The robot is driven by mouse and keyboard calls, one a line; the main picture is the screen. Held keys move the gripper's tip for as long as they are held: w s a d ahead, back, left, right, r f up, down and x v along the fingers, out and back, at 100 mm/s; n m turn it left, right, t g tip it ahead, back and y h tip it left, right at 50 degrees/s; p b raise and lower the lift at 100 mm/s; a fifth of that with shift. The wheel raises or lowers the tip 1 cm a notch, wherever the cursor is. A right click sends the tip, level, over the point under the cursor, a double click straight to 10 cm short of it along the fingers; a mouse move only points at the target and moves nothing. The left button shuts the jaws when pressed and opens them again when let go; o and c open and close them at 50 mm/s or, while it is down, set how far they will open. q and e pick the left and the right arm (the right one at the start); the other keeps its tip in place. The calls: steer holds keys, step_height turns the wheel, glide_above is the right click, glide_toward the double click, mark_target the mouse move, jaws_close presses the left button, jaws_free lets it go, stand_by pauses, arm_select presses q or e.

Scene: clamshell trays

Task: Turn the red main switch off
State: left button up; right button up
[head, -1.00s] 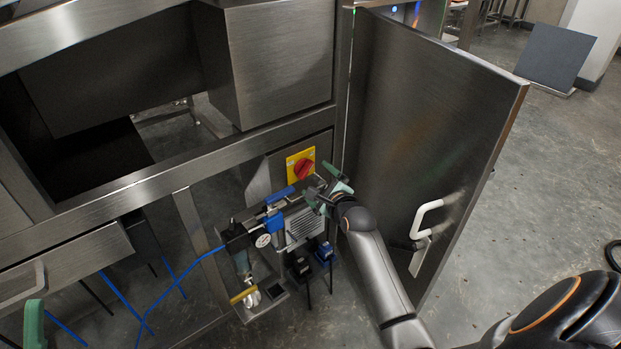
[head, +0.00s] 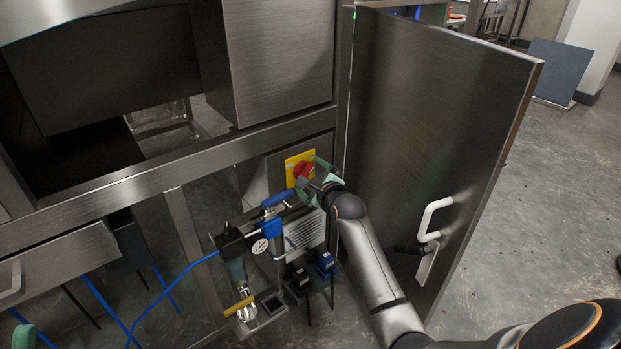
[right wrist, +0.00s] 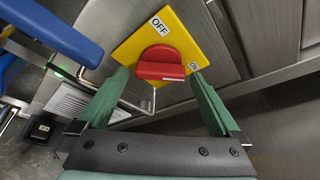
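The red main switch (head: 304,169) is a round red knob on a yellow plate (head: 291,160), inside the open cabinet. In the right wrist view the red knob (right wrist: 160,64) sits on the yellow plate (right wrist: 128,48), with an OFF label above it and an ON label to its right. The knob's grip bar lies crosswise there, its right end towards ON. My right gripper (head: 321,175) is at the switch. Its green fingers (right wrist: 161,76) are open, one on each side of the knob; contact is unclear. Only a green tip of my left gripper (head: 24,337) shows at bottom left.
The open steel door (head: 430,140) with a white handle stands just right of my right arm. A gauge (head: 260,246), blue-handled fittings and a blue hose crowd the space below and left of the switch. An open drawer (head: 60,262) is at left.

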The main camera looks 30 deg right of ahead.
steer(key=c, duration=1.3)
